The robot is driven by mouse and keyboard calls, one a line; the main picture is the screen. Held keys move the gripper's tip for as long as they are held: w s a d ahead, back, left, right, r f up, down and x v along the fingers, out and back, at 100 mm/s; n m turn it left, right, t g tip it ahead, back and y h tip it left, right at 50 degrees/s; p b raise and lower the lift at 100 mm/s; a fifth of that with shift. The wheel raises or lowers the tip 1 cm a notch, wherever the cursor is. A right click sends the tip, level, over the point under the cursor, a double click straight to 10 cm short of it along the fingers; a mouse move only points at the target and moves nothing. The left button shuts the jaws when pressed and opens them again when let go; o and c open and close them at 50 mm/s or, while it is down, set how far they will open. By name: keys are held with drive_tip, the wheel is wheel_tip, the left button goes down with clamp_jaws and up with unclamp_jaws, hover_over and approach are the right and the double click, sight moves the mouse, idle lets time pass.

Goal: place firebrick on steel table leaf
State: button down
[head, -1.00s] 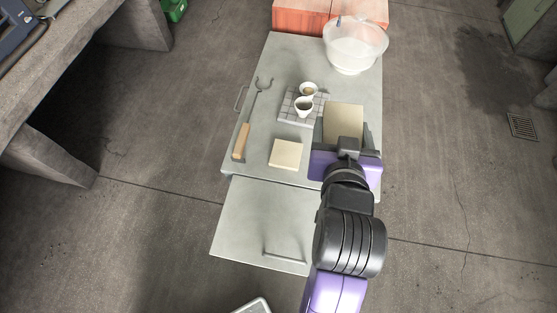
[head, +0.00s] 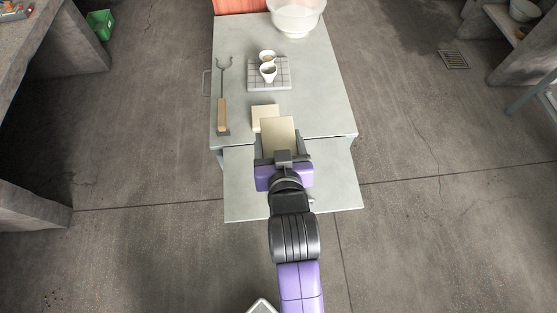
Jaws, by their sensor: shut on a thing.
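My gripper (head: 281,146) is shut on a pale beige firebrick (head: 279,131), which sticks out beyond the jaws. It is over the seam between the steel table (head: 325,95) and its front leaf (head: 335,185). How high the brick is above the steel cannot be told. A second beige block (head: 262,110) lies on the table top just behind and left of the held brick, which partly covers it in the view. The leaf is a flat grey panel at the table's front; my arm hides its middle.
A tiled trivet (head: 284,82) with two small cups (head: 268,72) stands mid-table. A wooden-handled fork tool (head: 223,105) lies at the left edge. The leaf's left and right parts look bare.

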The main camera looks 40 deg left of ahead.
wheel_tip(320, 180, down, 11)
drive_tip(key=shift+r, duration=0.15)
idle(0.4)
drive_tip(key=shift+c, duration=1)
unclamp_jaws()
drive_tip(key=shift+f, duration=0.2)
drive_tip(key=shift+r, duration=0.1)
drive_tip(key=v, duration=1.2)
drive_tip(key=shift+b, duration=0.3)
